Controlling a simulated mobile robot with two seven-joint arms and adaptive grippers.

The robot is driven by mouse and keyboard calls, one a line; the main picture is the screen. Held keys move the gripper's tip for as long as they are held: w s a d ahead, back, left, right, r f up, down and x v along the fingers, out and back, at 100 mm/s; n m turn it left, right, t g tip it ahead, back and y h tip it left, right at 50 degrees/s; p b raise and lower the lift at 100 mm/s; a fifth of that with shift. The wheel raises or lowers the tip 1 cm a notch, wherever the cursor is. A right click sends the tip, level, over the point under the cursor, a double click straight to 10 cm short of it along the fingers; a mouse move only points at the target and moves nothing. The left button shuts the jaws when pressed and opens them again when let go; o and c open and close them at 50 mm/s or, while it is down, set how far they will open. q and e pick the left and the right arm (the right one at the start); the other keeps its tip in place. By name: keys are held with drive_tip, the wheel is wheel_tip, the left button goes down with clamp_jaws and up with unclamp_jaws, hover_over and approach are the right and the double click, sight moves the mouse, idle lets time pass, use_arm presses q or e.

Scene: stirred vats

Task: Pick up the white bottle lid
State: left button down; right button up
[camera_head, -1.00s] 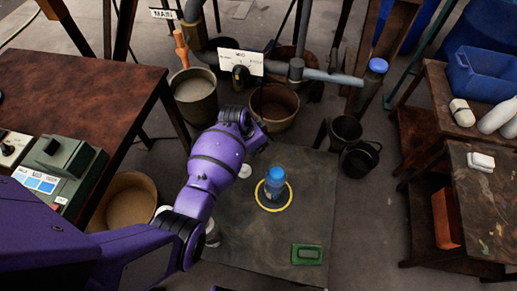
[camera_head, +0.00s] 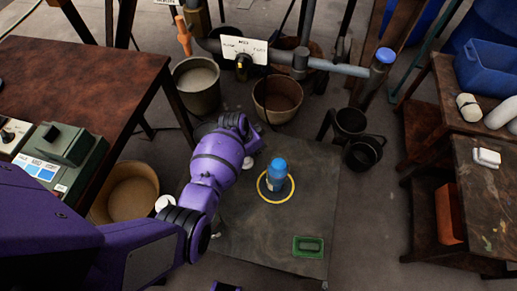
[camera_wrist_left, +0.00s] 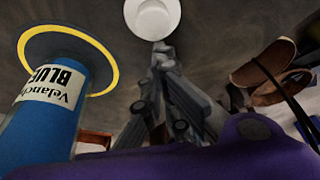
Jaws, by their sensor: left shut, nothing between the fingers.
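The white bottle lid (camera_wrist_left: 152,18) is a round white disc with a raised centre, at the top of the left wrist view. My left gripper (camera_wrist_left: 162,47) is shut and empty. Its fingertips point at the lid's near edge, close to it; I cannot tell whether they touch.
A green tray (camera_head: 308,246) lies at the mat's front right. Black buckets (camera_head: 362,154), a brown bucket (camera_head: 277,100) and a grey pail (camera_head: 197,88) stand behind. A wooden table (camera_head: 75,80) is at left; benches (camera_head: 490,200) are at right.

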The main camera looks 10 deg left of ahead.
use_arm(q)
drive_tip(key=s+a+p, duration=0.1)
drive_tip(key=s+a, duration=0.1)
drive_tip(key=s+a+p, duration=0.3)
drive_tip(key=s+a, duration=0.1)
drive_tip(key=shift+s+a+r+p, duration=0.2)
drive_tip(key=shift+a+r+p, duration=0.15)
drive_tip(key=shift+a+p, duration=0.05)
drive_tip(key=s+a, duration=0.4)
drive_tip(key=s+a+p, duration=0.1)
drive_tip(key=s+a, duration=0.2)
drive_tip(key=s, duration=0.1)
drive_tip(key=s+a+p, duration=0.1)
drive_tip(key=s+a, duration=0.3)
drive_tip(key=shift+s+a+f, duration=0.15)
drive_tip(key=shift+a+f, duration=0.15)
drive_tip(key=shift+f, duration=0.1)
use_arm(e)
wheel_tip(320, 180, up, 7)
drive_tip(key=w, duration=0.2)
drive_tip(key=shift+w+d+r+t, duration=0.15)
drive_tip(key=shift+d+t, duration=0.05)
drive_tip(key=shift+t, duration=0.2)
